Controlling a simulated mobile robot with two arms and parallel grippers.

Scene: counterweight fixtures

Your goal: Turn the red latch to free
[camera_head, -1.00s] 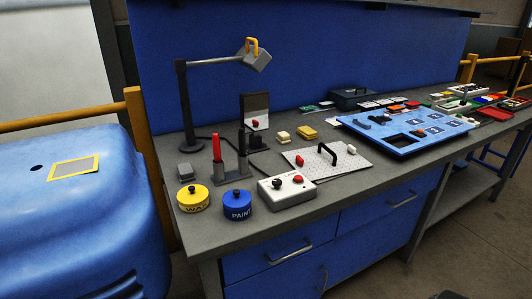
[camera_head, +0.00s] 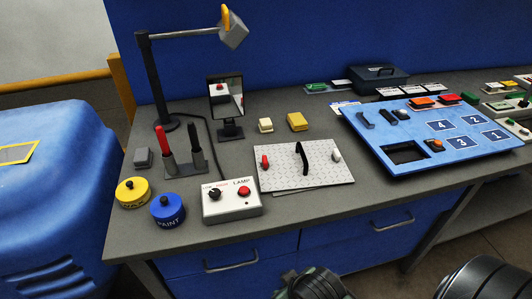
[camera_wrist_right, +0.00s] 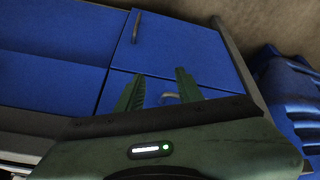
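The red latch (camera_head: 265,161) stands at the left side of a silver diamond-plate panel (camera_head: 285,177) on the grey bench. A black arched handle (camera_head: 302,158) rises from the panel's middle, and a pale grey latch (camera_head: 336,155) stands at its right side. In the right wrist view my right gripper (camera_wrist_right: 158,73) has its two green fingers apart with nothing between them. It faces the blue drawer fronts (camera_wrist_right: 65,60), away from the latch. No left gripper fingers show; dark parts of my arms show at the bottom of the head view.
A lamp control box (camera_head: 232,203) stands left of the panel, with a blue paint tin (camera_head: 168,212) and yellow tin (camera_head: 132,193) beyond. A blue numbered tray (camera_head: 450,150) is at right. A mirror (camera_head: 226,98) and yellow blocks stand behind. Bench surface before the panel is clear.

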